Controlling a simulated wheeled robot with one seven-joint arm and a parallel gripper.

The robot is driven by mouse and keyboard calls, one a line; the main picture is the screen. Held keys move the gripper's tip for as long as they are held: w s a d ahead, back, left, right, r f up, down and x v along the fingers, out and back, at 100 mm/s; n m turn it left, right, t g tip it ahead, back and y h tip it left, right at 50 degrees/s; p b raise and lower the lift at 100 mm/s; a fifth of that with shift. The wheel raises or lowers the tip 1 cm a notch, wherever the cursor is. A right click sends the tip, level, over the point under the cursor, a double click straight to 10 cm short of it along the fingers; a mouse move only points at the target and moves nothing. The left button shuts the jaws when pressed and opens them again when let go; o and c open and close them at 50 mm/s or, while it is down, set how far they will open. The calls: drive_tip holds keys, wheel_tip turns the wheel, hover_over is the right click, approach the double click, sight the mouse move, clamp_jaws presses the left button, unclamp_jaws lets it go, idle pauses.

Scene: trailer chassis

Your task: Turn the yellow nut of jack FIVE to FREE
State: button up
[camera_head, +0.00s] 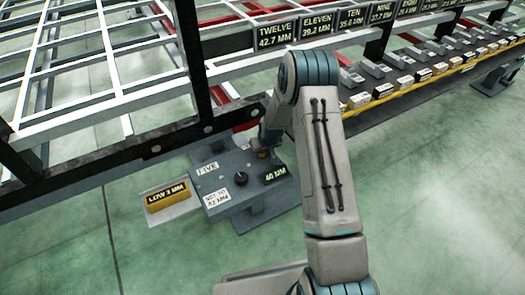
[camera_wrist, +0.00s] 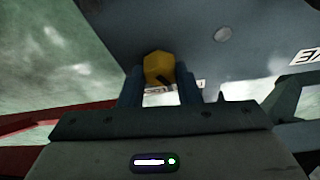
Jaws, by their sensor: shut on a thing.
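The grey jack box labelled FIVE (camera_head: 222,178) stands on the floor beside the trailer frame. Its top carries a black knob (camera_head: 240,178), a "SET TO 52 MM" label (camera_head: 216,198) and a display reading about 40 MM (camera_head: 272,175). In the head view, the yellow nut (camera_head: 263,154) shows only as a small patch at the box's back edge, beside my gripper (camera_head: 268,146). In the wrist view, the yellow nut (camera_wrist: 158,66) sits between the two fingers of my gripper (camera_wrist: 160,85), which are shut on it. A dark slot or mark shows on the nut's lower face.
A yellow "LOW 3 MM" block (camera_head: 166,196) lies on a pale plate left of the box. The dark trailer beam (camera_head: 100,160) runs close behind. Several labelled blocks (camera_head: 385,90) line the rail at right. Green floor in front is clear.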

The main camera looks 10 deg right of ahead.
idle(0.3)
drive_tip(key=o, duration=1)
drive_tip(key=shift+s+r+p, duration=0.15)
drive_tip(key=shift+r+p, duration=0.2)
drive_tip(key=shift+r, duration=0.1)
drive_tip(key=p+v, duration=0.1)
drive_tip(key=v, duration=0.1)
drive_tip(key=shift+d+r+p, duration=0.1)
drive_tip(key=shift+r+p, duration=0.25)
drive_tip(key=shift+p, duration=0.05)
drive_tip(key=s, duration=0.4)
drive_tip(key=s+d+p, duration=0.1)
drive_tip(key=s, duration=0.3)
drive_tip(key=s+d+p, duration=0.1)
drive_tip(key=s, duration=0.3)
drive_tip(key=shift+d+f, duration=0.15)
drive_tip(key=shift+f, duration=0.15)
